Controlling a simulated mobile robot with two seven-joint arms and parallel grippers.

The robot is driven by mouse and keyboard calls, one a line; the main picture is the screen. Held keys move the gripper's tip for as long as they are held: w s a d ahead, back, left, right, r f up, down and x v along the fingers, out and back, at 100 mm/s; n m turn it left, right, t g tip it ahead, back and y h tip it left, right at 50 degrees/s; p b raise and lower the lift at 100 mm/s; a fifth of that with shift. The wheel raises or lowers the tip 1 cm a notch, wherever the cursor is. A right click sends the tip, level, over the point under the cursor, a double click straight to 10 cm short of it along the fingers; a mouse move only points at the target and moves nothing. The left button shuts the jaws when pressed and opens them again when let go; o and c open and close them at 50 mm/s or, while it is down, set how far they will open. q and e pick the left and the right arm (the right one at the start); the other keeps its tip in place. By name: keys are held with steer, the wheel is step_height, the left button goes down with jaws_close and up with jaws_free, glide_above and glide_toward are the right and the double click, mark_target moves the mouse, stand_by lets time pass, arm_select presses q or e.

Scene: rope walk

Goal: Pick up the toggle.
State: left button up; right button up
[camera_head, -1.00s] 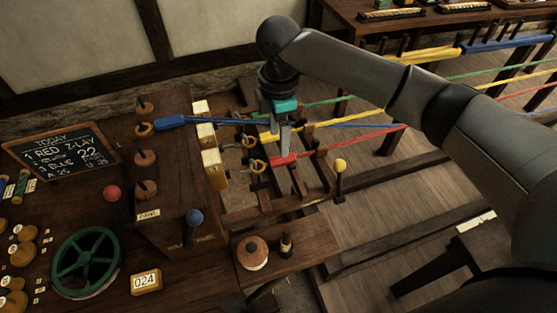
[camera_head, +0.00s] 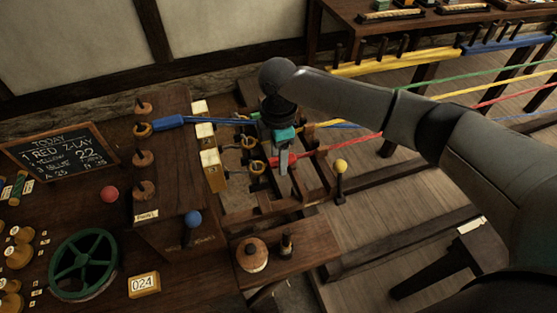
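No part is labelled as the toggle, and I cannot tell for sure which one it is. A small dark upright peg with a pale band (camera_head: 286,245) stands on the wooden shelf (camera_head: 318,242), beside a round wooden knob-like piece (camera_head: 252,254). My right gripper (camera_head: 283,170) points down over the hook frame, in front of the near end of the red strand (camera_head: 320,148). It is above and apart from the peg in the picture. Its fingers show as one narrow grey shape, so their opening is hidden. My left gripper is not in view.
Hooks (camera_head: 258,168) and numbered pale blocks (camera_head: 212,170) stand left of my gripper. A yellow-knobbed lever (camera_head: 341,167) is to its right, a blue-knobbed one (camera_head: 193,218) lower left. Coloured strands stretch right. A green wheel (camera_head: 84,264) lies lower left.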

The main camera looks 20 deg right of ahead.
jaws_close()
steer(key=shift+r, duration=0.15)
step_height(320, 180, up, 20)
steer(key=p, duration=0.2)
stand_by(0.6)
steer(key=shift+w+p, duration=0.1)
steer(key=shift+p, duration=0.25)
steer(key=shift+r+p, duration=0.1)
steer(key=shift+p, duration=0.65)
